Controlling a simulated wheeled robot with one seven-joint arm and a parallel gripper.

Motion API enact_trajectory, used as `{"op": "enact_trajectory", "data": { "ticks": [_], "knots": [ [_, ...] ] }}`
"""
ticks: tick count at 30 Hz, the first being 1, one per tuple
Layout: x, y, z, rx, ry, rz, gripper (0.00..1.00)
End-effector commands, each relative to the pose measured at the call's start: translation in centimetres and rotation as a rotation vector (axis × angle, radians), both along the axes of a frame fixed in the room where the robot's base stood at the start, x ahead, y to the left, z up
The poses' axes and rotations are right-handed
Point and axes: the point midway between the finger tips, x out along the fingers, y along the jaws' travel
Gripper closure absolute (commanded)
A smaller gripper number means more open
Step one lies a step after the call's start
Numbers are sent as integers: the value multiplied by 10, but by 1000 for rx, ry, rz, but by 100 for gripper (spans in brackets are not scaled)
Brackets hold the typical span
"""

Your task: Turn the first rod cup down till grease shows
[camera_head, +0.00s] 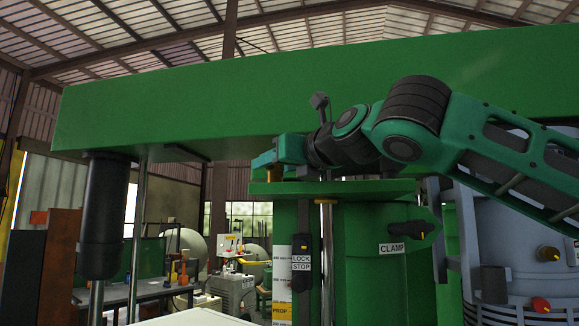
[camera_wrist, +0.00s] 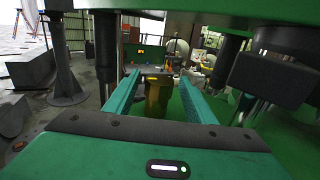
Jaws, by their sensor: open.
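A brass rod cup (camera_wrist: 157,98) stands upright between the fingers of my gripper (camera_wrist: 161,79) in the wrist view. A gap shows on each side of it, so the fingers are open and apart from it. In the head view the gripper (camera_head: 266,160) is just above a green ledge, under the big green beam. A small part of the brass cup (camera_head: 275,174) shows below the fingers there. No grease can be made out on the cup. A second brass collar (camera_head: 327,201) sits on a steel rod to the right, below the ledge.
The green beam (camera_head: 200,100) hangs close above my gripper. A LOCK/STOP lever (camera_head: 301,250) and a CLAMP knob (camera_head: 421,229) are on the green machine body below. A dark cylinder (camera_head: 105,215) hangs from the beam at left. A grey vessel (camera_head: 520,250) stands at right.

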Motion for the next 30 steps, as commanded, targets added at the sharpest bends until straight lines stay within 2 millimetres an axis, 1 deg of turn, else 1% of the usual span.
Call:
{"op": "enact_trajectory", "data": {
  "ticks": [1, 6, 12, 18, 30],
  "knots": [
    [-6, -5, 0, 1, 0, 0, 50],
    [-27, -18, 0, 2, 0, 0, 50],
    [-46, -28, 0, 1, 1, 1, 50],
    [-52, -31, 0, 0, 0, 0, 50],
    [-52, -31, 0, 0, 0, 0, 50]
  ]
}}
